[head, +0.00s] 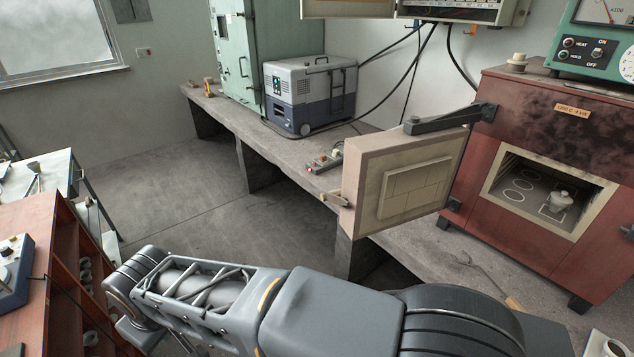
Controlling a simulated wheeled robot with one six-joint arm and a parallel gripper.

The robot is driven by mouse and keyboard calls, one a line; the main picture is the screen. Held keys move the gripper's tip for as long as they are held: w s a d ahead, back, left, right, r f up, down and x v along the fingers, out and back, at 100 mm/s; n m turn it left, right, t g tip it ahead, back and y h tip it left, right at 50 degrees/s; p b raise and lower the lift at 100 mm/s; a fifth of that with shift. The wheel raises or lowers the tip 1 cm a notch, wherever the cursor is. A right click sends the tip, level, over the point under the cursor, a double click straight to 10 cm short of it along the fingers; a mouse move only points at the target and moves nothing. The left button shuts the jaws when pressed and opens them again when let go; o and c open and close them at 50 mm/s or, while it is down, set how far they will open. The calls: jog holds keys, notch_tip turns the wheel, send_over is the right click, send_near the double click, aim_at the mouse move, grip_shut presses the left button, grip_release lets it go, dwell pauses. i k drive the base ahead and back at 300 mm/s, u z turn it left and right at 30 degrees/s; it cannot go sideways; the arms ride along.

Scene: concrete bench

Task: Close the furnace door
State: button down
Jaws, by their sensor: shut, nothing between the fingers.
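The furnace (545,135) is a dark red box at the right end of the concrete bench. Its door (412,185) stands wide open, swung out to the left of the opening on a dark hinge arm (440,120). The door's pale inner lining panel faces right, towards me. A handle (335,199) sticks out at the door's left edge. Inside the open chamber (515,188), a small pale lidded pot (560,201) stands on a dark floor with ring marks. My arm crosses the bottom of the head view; my gripper is not in view.
A fork-like tool with a wooden handle (513,304) lies on the bench below the furnace. A cup (615,348) stands at the lower right. A power strip (325,161) and grey-blue cool box (310,95) sit behind the door. Floor left of the bench (180,185) is clear.

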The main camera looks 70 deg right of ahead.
aim_at(391, 178)
jog(key=z, duration=0.7)
jog(key=i, duration=1.1)
jog(key=z, duration=1.3)
jog(key=i, duration=0.25)
jog(key=z, duration=0.1)
